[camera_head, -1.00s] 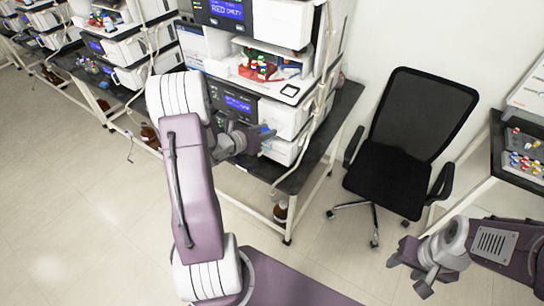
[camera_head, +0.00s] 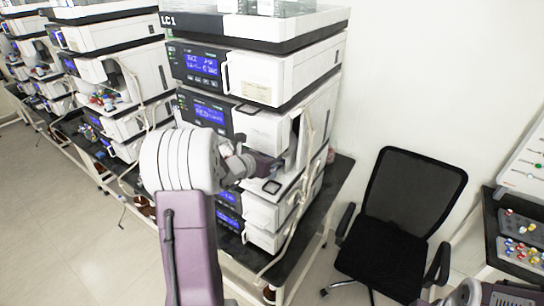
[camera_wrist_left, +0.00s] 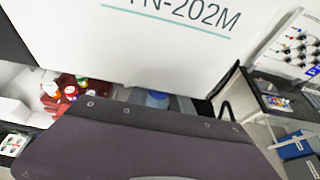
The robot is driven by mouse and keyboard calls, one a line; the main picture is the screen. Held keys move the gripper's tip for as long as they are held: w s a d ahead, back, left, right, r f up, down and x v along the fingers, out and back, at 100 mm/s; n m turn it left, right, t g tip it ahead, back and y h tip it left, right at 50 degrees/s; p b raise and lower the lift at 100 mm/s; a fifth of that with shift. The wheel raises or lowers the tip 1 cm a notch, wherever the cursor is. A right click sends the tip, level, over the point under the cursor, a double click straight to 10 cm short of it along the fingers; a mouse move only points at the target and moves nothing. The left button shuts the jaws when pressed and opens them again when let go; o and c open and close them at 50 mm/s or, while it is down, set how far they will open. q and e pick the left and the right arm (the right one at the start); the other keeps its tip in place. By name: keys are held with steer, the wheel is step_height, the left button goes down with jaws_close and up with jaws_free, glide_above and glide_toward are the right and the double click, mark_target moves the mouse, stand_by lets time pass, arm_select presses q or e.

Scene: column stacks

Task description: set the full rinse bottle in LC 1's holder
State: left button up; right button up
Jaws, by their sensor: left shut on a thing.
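The LC 1 stack (camera_head: 258,75) is a tall pile of white modules with blue displays; its top edge carries the label. My left gripper (camera_head: 268,167) is at the stack's front, by the open bay in the middle. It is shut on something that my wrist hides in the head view. In the left wrist view a blue rounded thing (camera_wrist_left: 157,98) shows just past the dark edge of my gripper; I cannot tell for sure that it is the rinse bottle's cap. I cannot make out the holder. Of my right arm only the wrist shows at the bottom right; its fingers are cut off.
A red rack with vials (camera_wrist_left: 66,90) sits in the bay left of my left gripper. A white panel (camera_wrist_left: 190,25) hangs close above it. A black office chair (camera_head: 395,225) stands right of the stack's bench. More stacks (camera_head: 115,75) stand to the left.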

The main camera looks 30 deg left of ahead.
arm_select(q)
steer(key=shift+w+f+b, duration=0.3)
steer(key=shift+w+f, duration=0.15)
steer(key=shift+f, duration=0.2)
steer(key=shift+w+f+b, duration=0.3)
steer(key=shift+w+f, duration=0.1)
steer(key=shift+f, duration=0.2)
steer(key=shift+s+f+b, duration=0.5)
steer(key=shift+f+b, duration=0.05)
steer(key=shift+f, duration=0.45)
steer(key=shift+w+f, duration=0.1)
steer(key=shift+w, duration=0.2)
arm_select(e)
steer(key=f, duration=0.1)
steer(key=w+f, duration=0.1)
steer(key=f, duration=0.1)
steer(key=shift+w, duration=0.1)
arm_select(q)
steer(key=shift+s+b, duration=0.3)
steer(key=shift+b, duration=0.15)
arm_select(e)
steer(key=shift+s+f, duration=0.2)
arm_select(q)
steer(key=shift+w, duration=0.1)
arm_select(e)
steer(key=shift+w, duration=0.1)
arm_select(q)
steer(key=shift+b, duration=0.55)
arm_select(e)
steer(key=shift+f, duration=0.6)
